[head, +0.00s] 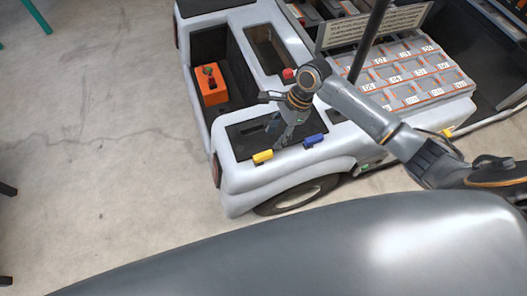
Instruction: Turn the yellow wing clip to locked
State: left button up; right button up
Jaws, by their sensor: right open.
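The yellow wing clip (262,156) sits at the near edge of the black panel on the white cart's near end. Its exact turn is too small to tell. A blue clip (313,140) sits to its right on the same edge. My right gripper (280,136) points down over the panel, between the two clips and a little behind them. It is open and appears empty. Whether a fingertip touches the panel cannot be told. My left gripper is not in view.
The white cart (232,181) has an open bay with an orange box (211,88) and a red knob (288,73). A rack of numbered grey compartments (405,75) and a dark upright post stand right of my gripper.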

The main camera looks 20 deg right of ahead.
aim_at(262, 155)
jog(key=b+x, duration=0.1)
jog(key=x, duration=0.9)
jog(key=shift+w+f, duration=0.1)
jog(key=shift+f, duration=0.1)
grip_shut()
